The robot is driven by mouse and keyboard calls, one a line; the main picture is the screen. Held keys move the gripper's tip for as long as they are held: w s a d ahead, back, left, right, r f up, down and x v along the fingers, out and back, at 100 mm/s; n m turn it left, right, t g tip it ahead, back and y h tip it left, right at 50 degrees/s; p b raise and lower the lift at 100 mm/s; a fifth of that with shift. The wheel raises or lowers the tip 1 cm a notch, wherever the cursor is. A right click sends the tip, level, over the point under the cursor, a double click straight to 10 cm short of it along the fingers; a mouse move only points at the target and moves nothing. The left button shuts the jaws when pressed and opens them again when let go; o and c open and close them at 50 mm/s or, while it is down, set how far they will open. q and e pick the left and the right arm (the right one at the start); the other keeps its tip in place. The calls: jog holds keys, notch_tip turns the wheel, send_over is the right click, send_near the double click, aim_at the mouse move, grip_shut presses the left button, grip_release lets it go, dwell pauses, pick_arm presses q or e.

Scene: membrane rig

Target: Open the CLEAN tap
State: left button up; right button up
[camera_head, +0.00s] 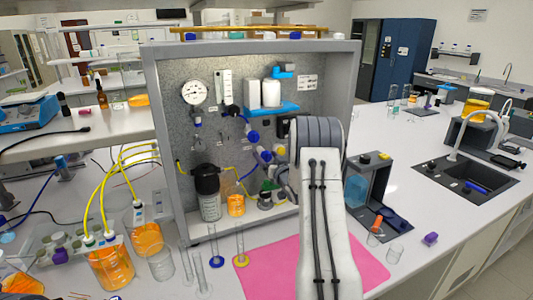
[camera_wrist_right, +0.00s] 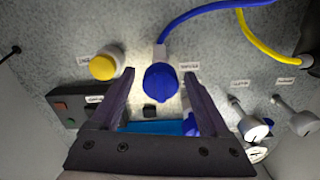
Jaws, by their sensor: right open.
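In the right wrist view a round blue tap knob (camera_wrist_right: 161,84) with a blue hose at it stands between the spread fingers of my right gripper (camera_wrist_right: 160,76). The fingers flank it and do not visibly touch it. A yellow knob (camera_wrist_right: 103,66) is on the panel to its left. The labels beside the knobs are too small to read, so I cannot tell which is CLEAN. In the head view my right arm reaches the rig panel (camera_head: 225,100) and hides part of it. A blue knob (camera_head: 253,136) shows left of the arm. My left gripper is out of view.
A pressure gauge (camera_head: 194,92), a blue shelf (camera_head: 272,109) and a dark-topped filter housing (camera_head: 207,188) are on the rig. Glass cylinders (camera_head: 240,246) stand in front of it. A pink mat (camera_head: 275,268) lies under my arm. Beakers with orange liquid (camera_head: 110,264) stand at left.

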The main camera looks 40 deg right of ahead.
jog(key=shift+w, duration=0.25)
grip_shut()
jog(key=shift+f+n+b, duration=0.2)
jog(key=shift+n+b, duration=0.2)
jog(key=shift+b, duration=0.3)
jog(key=n+b, duration=1.3)
jog(key=b, duration=0.7)
jog(key=shift+f+n, duration=0.15)
jog(key=shift+n, duration=0.15)
jog(key=shift+a+r+n+b, duration=0.1)
jog(key=shift+r+n+b, duration=0.1)
jog(key=shift+n+b, duration=1.7)
